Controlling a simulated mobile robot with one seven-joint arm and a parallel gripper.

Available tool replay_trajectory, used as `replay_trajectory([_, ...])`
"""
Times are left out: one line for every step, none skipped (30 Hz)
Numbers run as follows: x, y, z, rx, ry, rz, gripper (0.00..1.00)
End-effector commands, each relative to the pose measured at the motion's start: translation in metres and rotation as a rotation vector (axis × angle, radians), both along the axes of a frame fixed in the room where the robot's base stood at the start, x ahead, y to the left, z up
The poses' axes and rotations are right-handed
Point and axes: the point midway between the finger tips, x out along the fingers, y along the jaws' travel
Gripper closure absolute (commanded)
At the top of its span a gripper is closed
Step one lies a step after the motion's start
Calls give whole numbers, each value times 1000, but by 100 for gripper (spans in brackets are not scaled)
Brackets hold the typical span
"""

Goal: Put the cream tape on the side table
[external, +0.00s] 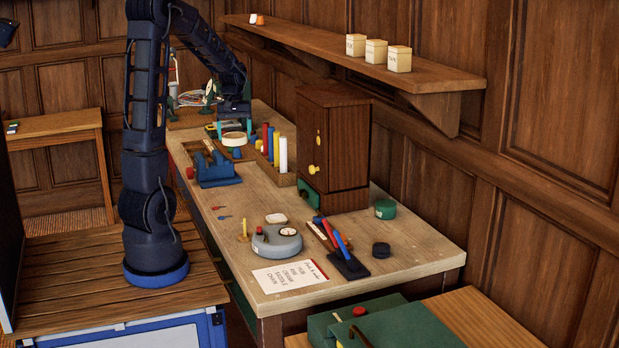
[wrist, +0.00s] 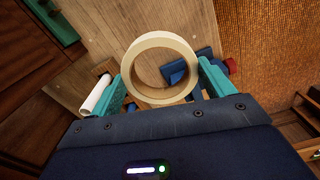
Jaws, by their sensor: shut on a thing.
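The cream tape, a pale ring, is held between the teal fingers of my gripper (external: 234,128). In the external view the tape (external: 234,143) is over the far part of the workbench. In the wrist view the tape (wrist: 127,70) spans the gap between both fingers, and the bench and a blue object show through its hole. A small wooden table (external: 52,124) stands at the far left, apart from the bench, with a small item on it. Another low wooden surface (external: 470,310) is at the front right. I cannot tell which one is the side table.
Below and beside my gripper are a blue tape dispenser (external: 216,170) and a rack with coloured cylinders (external: 283,155). A wooden cabinet (external: 333,145) stands on the bench, under a wall shelf (external: 340,52). Floor shows between the bench and left table.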

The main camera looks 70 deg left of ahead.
Motion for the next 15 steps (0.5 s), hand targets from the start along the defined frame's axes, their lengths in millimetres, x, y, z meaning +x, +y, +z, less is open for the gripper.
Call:
replay_trajectory([0, 0, 3, 0, 0, 0, 42])
replay_trajectory([0, 0, 3, 0, 0, 0, 42])
replay_trajectory([0, 0, 4, 0, 0, 0, 42])
replay_trajectory([0, 0, 5, 0, 0, 0, 42])
replay_trajectory([0, 0, 5, 0, 0, 0, 42])
replay_trajectory([0, 0, 5, 0, 0, 0, 42])
replay_trajectory([0, 0, 5, 0, 0, -1, 42])
replay_trajectory([1, -1, 5, 0, 0, -1, 42])
replay_trajectory([2, -2, 5, 0, 0, -3, 42])
replay_trajectory([3, -4, 5, 0, 0, -5, 42])
replay_trajectory([5, -7, 5, 0, 0, -8, 42])
replay_trajectory([7, -11, 5, 0, 0, -13, 42])
replay_trajectory([10, -16, 4, 0, 0, -17, 42])
replay_trajectory([13, -21, 4, 0, 0, -21, 42])
replay_trajectory([17, -29, 4, 0, 0, -29, 42])
